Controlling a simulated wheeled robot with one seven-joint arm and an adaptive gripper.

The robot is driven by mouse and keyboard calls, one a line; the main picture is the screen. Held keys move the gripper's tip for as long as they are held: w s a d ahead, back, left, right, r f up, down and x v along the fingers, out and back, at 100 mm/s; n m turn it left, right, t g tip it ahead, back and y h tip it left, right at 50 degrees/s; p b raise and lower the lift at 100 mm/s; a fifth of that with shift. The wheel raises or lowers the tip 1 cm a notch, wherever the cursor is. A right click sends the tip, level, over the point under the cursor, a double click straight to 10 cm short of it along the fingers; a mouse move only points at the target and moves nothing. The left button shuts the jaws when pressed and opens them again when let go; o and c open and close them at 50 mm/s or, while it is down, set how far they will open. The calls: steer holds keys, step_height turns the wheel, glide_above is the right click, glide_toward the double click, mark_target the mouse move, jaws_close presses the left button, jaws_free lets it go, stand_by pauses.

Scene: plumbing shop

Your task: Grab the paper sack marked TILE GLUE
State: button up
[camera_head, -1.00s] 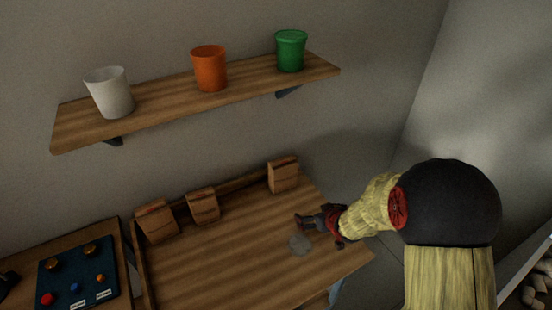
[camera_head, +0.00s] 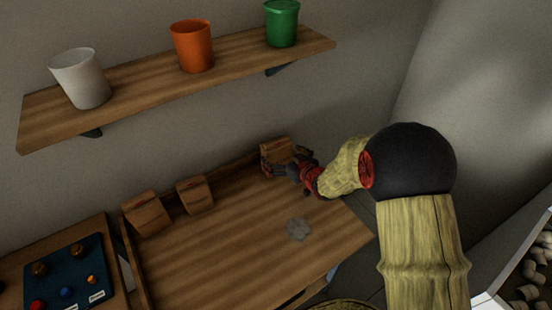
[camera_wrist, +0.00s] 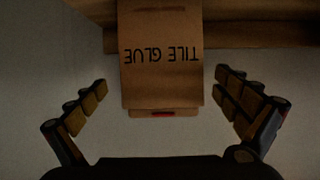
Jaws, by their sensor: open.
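The paper sack marked TILE GLUE (camera_wrist: 161,75) shows in the wrist view, its lettering upside down. It stands between the spread fingers of my gripper (camera_wrist: 165,100), with a gap on each side. In the head view this brown sack (camera_head: 276,151) is the rightmost of the sacks, at the back of the wooden bench against the low back rail. My gripper (camera_head: 282,168) is open in front of it and hides its lower part.
Two similar sacks stand to the left, one in the middle (camera_head: 196,196) and one farther left (camera_head: 147,213). A shelf (camera_head: 150,85) above holds white, orange and green cups. A blue panel with knobs (camera_head: 70,272) lies at left. The bench front (camera_head: 240,245) is mostly clear.

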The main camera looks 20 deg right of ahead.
steer(key=b+x, duration=0.1)
steer(key=x, duration=0.2)
steer(key=shift+w+a+f, duration=0.2)
steer(key=shift+w+f, duration=0.05)
steer(key=shift+f, duration=0.05)
steer(key=shift+c, duration=0.9)
steer(key=c, duration=1.9)
steer(key=shift+w+r, duration=0.1)
steer(key=shift+r, duration=0.15)
steer(key=shift+c, duration=0.4)
